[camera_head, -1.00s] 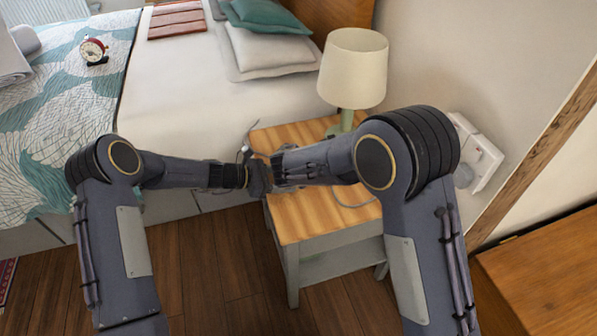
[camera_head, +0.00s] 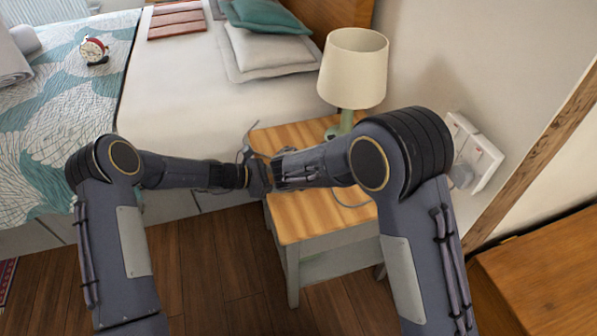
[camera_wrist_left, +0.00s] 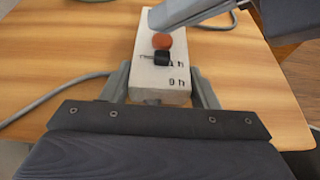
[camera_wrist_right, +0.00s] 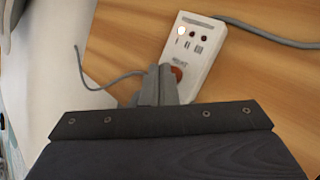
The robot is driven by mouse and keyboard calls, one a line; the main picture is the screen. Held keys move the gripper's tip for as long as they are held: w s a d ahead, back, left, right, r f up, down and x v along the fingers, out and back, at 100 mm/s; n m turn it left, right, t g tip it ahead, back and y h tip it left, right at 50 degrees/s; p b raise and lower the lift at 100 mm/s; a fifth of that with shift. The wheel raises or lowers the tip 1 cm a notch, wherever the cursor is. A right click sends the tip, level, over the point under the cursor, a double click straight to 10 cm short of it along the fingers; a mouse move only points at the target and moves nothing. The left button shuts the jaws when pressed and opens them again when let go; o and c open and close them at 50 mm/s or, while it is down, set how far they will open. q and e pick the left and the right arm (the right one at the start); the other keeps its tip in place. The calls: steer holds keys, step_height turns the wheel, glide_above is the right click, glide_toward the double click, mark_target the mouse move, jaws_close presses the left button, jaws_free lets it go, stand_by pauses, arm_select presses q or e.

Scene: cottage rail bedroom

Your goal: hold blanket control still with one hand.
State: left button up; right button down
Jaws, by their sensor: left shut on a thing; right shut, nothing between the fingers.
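The blanket control is a white box with a red round button and a black slider-like part. In the left wrist view the control (camera_wrist_left: 152,82) sits between the fingers of my left gripper (camera_wrist_left: 160,92), which is shut on its near end. My right gripper's shut, empty fingers reach over it from the upper right. In the right wrist view the control (camera_wrist_right: 203,58) shows small lights or holes at its far end. My right gripper (camera_wrist_right: 163,72) has its fingertips beside the red button (camera_wrist_right: 177,74); contact is unclear. In the head view the arms hide the control.
The wooden nightstand (camera_head: 308,216) lies under both grippers. A lamp (camera_head: 352,72) stands at its back. Grey cable (camera_wrist_right: 262,34) runs from the control across the top. The bed (camera_head: 190,100) is to the left, and a wall socket (camera_head: 474,150) is at the right.

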steer(key=shift+f, duration=0.45)
stand_by(0.7)
steer(key=shift+r, duration=0.9)
steer(key=shift+r, duration=2.5)
stand_by(0.5)
step_height(320, 180, up, 4)
steer(key=shift+f, duration=0.1)
steer(key=shift+f, duration=0.1)
